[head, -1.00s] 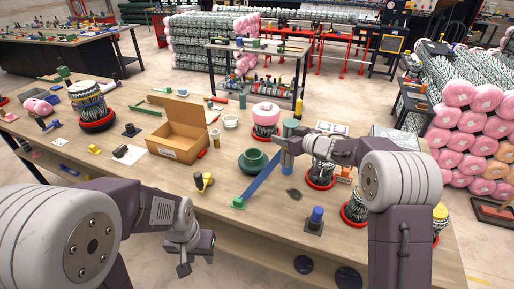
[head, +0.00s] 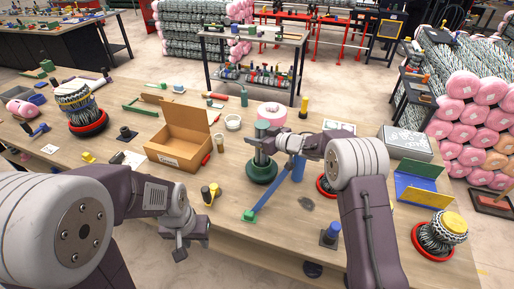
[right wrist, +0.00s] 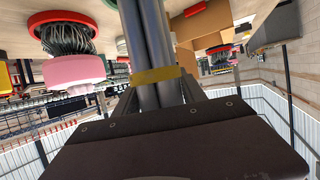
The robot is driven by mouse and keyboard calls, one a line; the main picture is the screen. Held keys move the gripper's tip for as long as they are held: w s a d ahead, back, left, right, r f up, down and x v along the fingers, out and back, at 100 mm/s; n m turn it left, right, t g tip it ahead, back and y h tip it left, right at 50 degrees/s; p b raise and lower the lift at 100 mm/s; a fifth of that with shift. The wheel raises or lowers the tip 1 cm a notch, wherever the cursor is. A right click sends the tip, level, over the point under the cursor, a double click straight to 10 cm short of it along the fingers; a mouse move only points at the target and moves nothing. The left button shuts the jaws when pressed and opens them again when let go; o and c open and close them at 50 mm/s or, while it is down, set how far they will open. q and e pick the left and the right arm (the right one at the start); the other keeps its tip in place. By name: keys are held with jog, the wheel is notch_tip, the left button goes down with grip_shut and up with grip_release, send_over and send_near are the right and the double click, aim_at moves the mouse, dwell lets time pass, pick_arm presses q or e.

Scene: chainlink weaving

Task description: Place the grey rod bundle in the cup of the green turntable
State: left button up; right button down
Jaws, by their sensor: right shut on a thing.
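The grey rod bundle (head: 263,132) stands upright in my right gripper (head: 277,143), which is shut on it. In the right wrist view the bundle (right wrist: 146,35) shows as several grey rods with a yellow band near the jaws. The green turntable (head: 262,176) is on the table directly below the bundle. The bundle's lower end meets the turntable's cup in the head view; I cannot tell whether it is inside the cup or just above it. My left gripper (head: 192,245) hangs open and empty past the table's front edge.
A blue bar (head: 274,196) with a green end lies beside the turntable, and a blue cylinder (head: 299,168) stands to its right. A cardboard box (head: 178,150) is at left. A pink-topped bundle (head: 272,111) stands behind.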

jog(key=f, duration=0.2)
jog(key=shift+s+d+f, duration=0.1)
jog(key=shift+s+f, duration=0.15)
jog(key=shift+f, duration=0.3)
jog(key=shift+w+f, duration=0.1)
jog(key=shift+w, duration=0.1)
jog(key=shift+s+f, duration=0.1)
jog(key=shift+f, duration=0.05)
jog(key=c, duration=0.7)
grip_release()
jog(key=shift+s, duration=0.1)
jog(key=shift+o, duration=0.2)
